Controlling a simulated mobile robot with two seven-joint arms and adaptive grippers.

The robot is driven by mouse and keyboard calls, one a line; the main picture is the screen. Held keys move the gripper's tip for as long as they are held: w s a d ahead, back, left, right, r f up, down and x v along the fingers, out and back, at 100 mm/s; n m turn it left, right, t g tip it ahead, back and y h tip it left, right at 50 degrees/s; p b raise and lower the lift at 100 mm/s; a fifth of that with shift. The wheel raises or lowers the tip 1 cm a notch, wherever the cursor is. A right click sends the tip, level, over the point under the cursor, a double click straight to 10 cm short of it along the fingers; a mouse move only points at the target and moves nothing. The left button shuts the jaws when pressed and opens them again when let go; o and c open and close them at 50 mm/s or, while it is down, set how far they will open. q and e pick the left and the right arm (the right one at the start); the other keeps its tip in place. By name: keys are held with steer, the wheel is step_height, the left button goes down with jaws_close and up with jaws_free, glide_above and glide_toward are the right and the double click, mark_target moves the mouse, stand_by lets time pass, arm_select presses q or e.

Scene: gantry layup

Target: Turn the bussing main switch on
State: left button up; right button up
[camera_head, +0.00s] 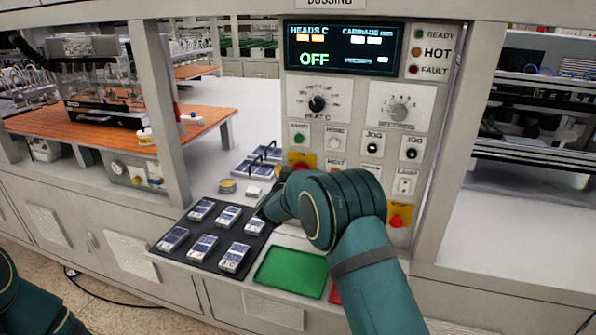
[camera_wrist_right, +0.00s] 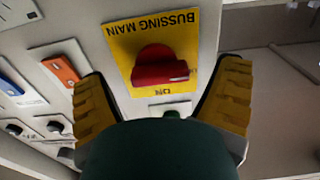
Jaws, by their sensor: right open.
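The bussing main switch is a red rotary knob (camera_wrist_right: 160,68) on a yellow plate (camera_wrist_right: 121,36) in the right wrist view. The plate reads "BUSSING MAIN" and "ON", upside down in this picture. My right gripper (camera_wrist_right: 162,84) is open, with its yellow fingers on either side of the knob. I see no contact; a gap shows on both sides. In the head view the yellow plate (camera_head: 297,158) shows only partly behind my right arm, which hides most of the gripper. The panel display (camera_head: 343,48) reads "OFF". My left gripper is outside the views.
Other controls crowd the panel: a green button (camera_head: 299,138), a heat dial (camera_head: 318,103) and a red stop button (camera_head: 396,221). Below are a dark tray of several small cells (camera_head: 182,258) and a green pad (camera_head: 290,272). A frame post (camera_head: 160,110) stands left.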

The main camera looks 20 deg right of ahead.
steer(key=shift+w+d, duration=0.2)
steer(key=shift+w, duration=0.1)
steer(key=c, duration=1.2)
